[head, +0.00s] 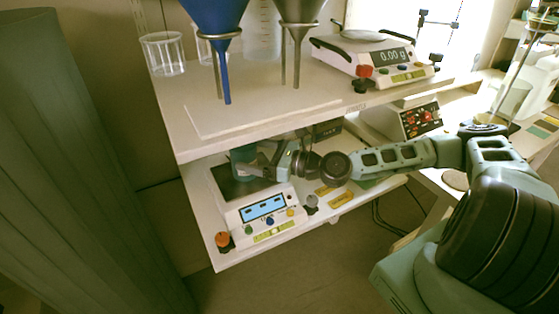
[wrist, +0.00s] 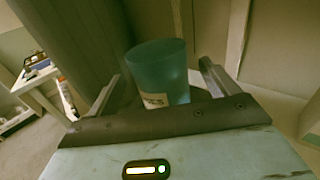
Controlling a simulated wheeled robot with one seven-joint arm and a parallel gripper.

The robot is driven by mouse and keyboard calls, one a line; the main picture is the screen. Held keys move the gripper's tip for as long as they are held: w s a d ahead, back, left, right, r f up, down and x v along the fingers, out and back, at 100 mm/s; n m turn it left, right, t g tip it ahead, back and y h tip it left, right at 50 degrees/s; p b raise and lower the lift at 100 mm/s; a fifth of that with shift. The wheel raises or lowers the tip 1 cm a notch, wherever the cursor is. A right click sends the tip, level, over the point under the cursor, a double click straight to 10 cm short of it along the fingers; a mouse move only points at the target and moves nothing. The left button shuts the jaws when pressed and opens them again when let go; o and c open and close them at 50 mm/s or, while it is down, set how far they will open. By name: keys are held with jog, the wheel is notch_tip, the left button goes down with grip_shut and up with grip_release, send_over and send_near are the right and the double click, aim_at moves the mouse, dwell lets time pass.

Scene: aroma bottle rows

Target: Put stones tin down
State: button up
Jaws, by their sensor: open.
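The stones tin (wrist: 158,68) is a teal cylinder with a pale label, of which only the last letters show. In the head view the tin (head: 242,158) is at the dark plate of a device (head: 228,185) on the lower shelf, and it looks upright there. My gripper (wrist: 160,76) is open, with one finger on each side of the tin and a visible gap at both sides. In the head view my gripper (head: 258,168) reaches in from the right under the upper shelf. The tin's base is partly hidden.
The upper shelf (head: 200,150) hangs close above my gripper and holds a blue funnel (head: 215,15), a grey funnel (head: 297,10), glass beakers (head: 165,52) and a balance reading 0.00 g (head: 375,55). Yellow labels (head: 340,199) lie on the lower shelf. A grey column (head: 70,160) stands left.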

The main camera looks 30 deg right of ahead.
jog(key=b+v, duration=0.2)
jog(key=v, duration=0.6)
jog(key=shift+s+d, duration=0.2)
jog(key=shift+s, duration=0.05)
